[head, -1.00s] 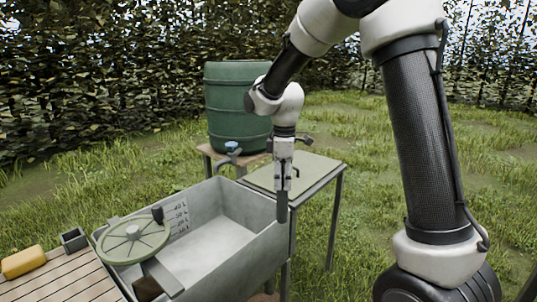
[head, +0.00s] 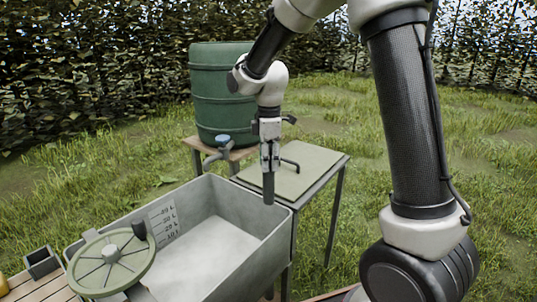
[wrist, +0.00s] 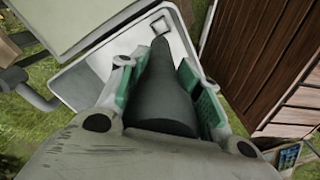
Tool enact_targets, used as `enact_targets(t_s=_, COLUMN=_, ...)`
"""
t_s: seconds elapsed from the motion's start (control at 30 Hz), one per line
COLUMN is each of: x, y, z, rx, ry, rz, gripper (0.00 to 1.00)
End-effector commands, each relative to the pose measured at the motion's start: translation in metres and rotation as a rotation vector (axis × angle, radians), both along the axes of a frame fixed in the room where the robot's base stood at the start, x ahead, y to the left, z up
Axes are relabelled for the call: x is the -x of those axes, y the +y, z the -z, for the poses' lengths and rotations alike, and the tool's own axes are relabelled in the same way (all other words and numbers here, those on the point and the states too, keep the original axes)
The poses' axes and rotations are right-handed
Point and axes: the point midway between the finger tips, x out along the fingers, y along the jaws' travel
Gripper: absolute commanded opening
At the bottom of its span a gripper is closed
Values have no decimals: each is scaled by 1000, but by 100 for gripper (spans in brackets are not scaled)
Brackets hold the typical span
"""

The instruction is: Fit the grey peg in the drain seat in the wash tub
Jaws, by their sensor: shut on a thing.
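My gripper (head: 269,168) is shut on the dark grey peg (head: 268,190), which hangs upright below the jaws near the far right corner of the wash tub (head: 265,258). The peg's lower end appears level with or above the tub's rim in the head view. In the wrist view the peg (wrist: 162,95) runs away from the green-padded fingers (wrist: 160,88). A small square frame (wrist: 160,24), seemingly the drain seat, shows on the pale tub floor just beyond the peg's tip. I cannot tell the gap between them. The drain seat is not visible in the head view.
A green barrel (head: 222,95) with a tap (head: 222,148) stands behind the tub. A small table (head: 318,180) with a dark bent handle is at the tub's right. A spoked green wheel (head: 90,275) sits over the tub's left end, beside a slatted bench (head: 50,290).

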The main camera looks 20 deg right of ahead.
Motion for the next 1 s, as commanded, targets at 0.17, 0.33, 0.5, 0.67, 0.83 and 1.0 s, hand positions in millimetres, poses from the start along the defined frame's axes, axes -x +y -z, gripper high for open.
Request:
enact_targets(t_s=0.17, x=0, y=0, z=20, rx=1, ry=1, rz=0, gripper=0)
enact_targets(t_s=0.33, x=0, y=0, z=39, rx=1, ry=2, rz=0, gripper=0)
enact_targets(t_s=0.5, x=0, y=0, z=58, rx=1, ry=2, rz=0, gripper=0)
enact_targets(t_s=0.67, x=1, y=0, z=76, rx=1, ry=3, rz=0, gripper=0)
enact_targets(t_s=0.83, x=0, y=0, z=94, rx=1, ry=1, rz=0, gripper=0)
enact_targets(t_s=1.0, x=1, y=0, z=113, rx=1, ry=2, rz=0, gripper=0)
